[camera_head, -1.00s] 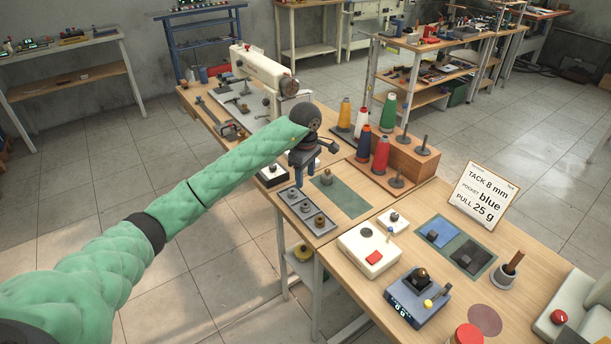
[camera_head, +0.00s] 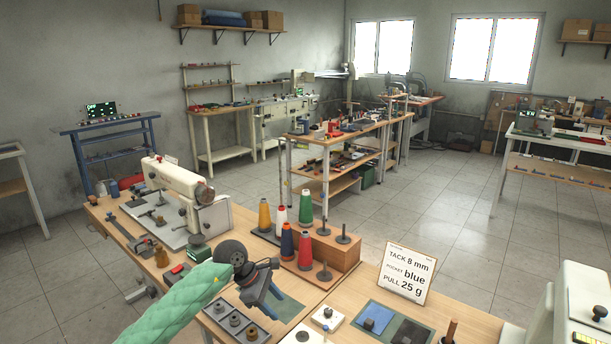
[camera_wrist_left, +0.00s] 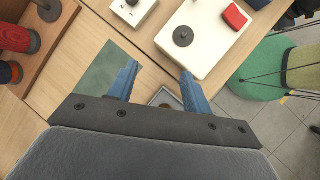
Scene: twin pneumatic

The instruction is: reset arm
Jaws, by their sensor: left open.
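My left gripper (camera_head: 279,303) comes in from the left on a green-sleeved arm and hangs above the workbench, over the green mat and beside the grey tray. In the left wrist view its two blue fingers (camera_wrist_left: 157,82) are spread apart with nothing between them. The green mat (camera_wrist_left: 100,80) shows partly behind one finger. The grey tray (camera_head: 223,311) holds several dark round pieces. My right gripper is not in view.
A thread rack (camera_head: 343,252) with several cones stands behind the gripper. A sign (camera_head: 406,272) reads TACK 8 mm, POCKET blue, PULL 25 g. A white sewing machine (camera_head: 172,180) stands at left. A white box with a red button (camera_wrist_left: 200,45) lies near the gripper.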

